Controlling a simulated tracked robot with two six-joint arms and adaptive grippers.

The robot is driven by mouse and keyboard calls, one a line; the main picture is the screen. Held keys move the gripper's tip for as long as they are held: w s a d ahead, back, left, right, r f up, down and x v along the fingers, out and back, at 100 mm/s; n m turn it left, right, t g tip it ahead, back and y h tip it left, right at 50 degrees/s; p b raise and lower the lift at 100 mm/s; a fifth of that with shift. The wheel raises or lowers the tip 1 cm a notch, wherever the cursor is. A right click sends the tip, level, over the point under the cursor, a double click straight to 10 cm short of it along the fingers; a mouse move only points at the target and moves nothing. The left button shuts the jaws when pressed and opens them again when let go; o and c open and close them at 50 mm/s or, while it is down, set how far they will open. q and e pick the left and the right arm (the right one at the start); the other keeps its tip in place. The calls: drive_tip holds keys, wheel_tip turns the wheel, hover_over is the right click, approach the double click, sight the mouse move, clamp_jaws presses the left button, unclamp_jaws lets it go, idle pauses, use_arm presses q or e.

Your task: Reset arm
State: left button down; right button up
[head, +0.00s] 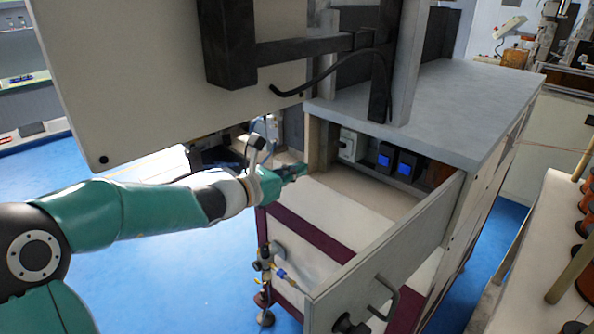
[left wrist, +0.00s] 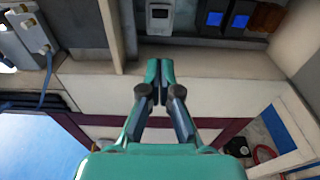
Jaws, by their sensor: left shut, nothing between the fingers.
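My left arm comes in from the left in the head view, and its green gripper (head: 290,172) hangs over the open front of a grey cabinet (head: 455,100). In the left wrist view the left gripper (left wrist: 155,70) has its two fingertips together, with nothing between them. The fingertips point toward the recess that holds a white switch box (head: 348,145) and two dark devices with blue faces (head: 385,157). The switch box (left wrist: 159,16) and the blue-faced devices (left wrist: 228,18) also show in the left wrist view, beyond the fingertips. My right gripper is not in view.
An open panel with a black handle (head: 382,295) stands out at the cabinet's front right. A large pale panel (head: 160,75) with dark brackets hangs above my left arm. A bench with orange-brown spools (head: 586,203) stands at the right. Blue floor (head: 190,285) is clear at the lower left.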

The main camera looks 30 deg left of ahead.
use_arm(q)
drive_tip(key=shift+f, duration=0.1)
idle(0.3)
drive_tip(key=s+d+f+m+g, duration=0.4)
drive_tip(key=s+d+f+m, duration=0.1)
drive_tip(key=f, duration=0.7)
drive_tip(key=s+d+f+m+g, duration=0.4)
drive_tip(key=f+m+g, duration=0.15)
drive_tip(key=f, duration=0.65)
drive_tip(key=s+d+f+m+g, duration=0.4)
drive_tip(key=s+d+f+m, duration=0.1)
drive_tip(key=f, duration=0.7)
drive_tip(key=s+d+f+m+g, duration=0.2)
drive_tip(key=s+d+f+m, duration=0.85)
drive_tip(key=m, duration=0.55)
wheel_tip(320, 180, up, 6)
drive_tip(key=s+a+p, duration=0.1)
drive_tip(key=s+p, duration=0.1)
drive_tip(key=p, duration=0.4)
drive_tip(key=shift+s+a+h, duration=0.15)
drive_tip(key=shift+s+h, duration=0.1)
drive_tip(key=shift+h, duration=0.15)
drive_tip(key=shift+f, duration=0.15)
